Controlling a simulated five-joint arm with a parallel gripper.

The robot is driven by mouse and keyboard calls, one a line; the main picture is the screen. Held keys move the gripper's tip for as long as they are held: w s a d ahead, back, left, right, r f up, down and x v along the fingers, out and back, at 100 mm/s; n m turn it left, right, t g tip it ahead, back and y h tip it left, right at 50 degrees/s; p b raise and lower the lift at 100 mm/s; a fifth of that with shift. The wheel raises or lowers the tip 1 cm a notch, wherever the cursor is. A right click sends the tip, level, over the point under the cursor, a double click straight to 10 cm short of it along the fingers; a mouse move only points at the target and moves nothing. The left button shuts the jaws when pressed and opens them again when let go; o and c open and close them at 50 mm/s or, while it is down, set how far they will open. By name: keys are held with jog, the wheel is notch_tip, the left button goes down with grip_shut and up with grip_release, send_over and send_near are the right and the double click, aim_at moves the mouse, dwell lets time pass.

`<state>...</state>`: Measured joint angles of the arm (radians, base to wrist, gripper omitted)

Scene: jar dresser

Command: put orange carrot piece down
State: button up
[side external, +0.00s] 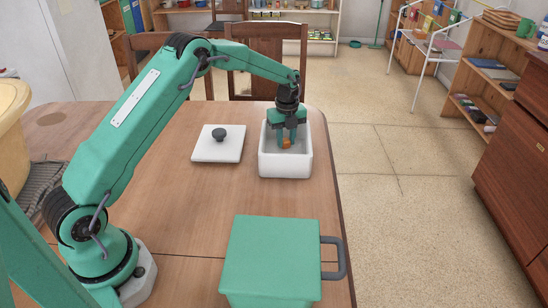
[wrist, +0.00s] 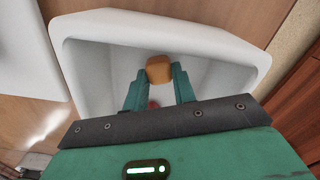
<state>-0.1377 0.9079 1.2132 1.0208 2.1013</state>
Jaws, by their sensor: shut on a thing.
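The orange carrot piece (side external: 286,143) is between the fingers of my gripper (side external: 287,139), inside the opening of a white square container (side external: 285,167). In the wrist view the carrot piece (wrist: 159,69) shows orange-brown between the two green fingertips (wrist: 158,88), with the white container wall (wrist: 262,62) around them. My gripper is shut on the piece and points down. I cannot tell whether the piece touches the container floor. A small reddish thing (wrist: 153,104) shows below it in the wrist view, partly hidden by my gripper.
A white square lid with a dark knob (side external: 218,145) lies on the wooden table left of the container. A green box with a grey handle (side external: 270,258) stands at the front. A yellowish round vessel (side external: 10,125) is at the left edge. Bare table lies between them.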

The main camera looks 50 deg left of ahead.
aim_at(286, 140)
jog(key=o, duration=0.9)
jog(key=shift+o, duration=0.2)
jog(key=shift+r, duration=0.1)
notch_tip(286, 140, up, 12)
jog(key=shift+r, duration=0.1)
dwell(0.3)
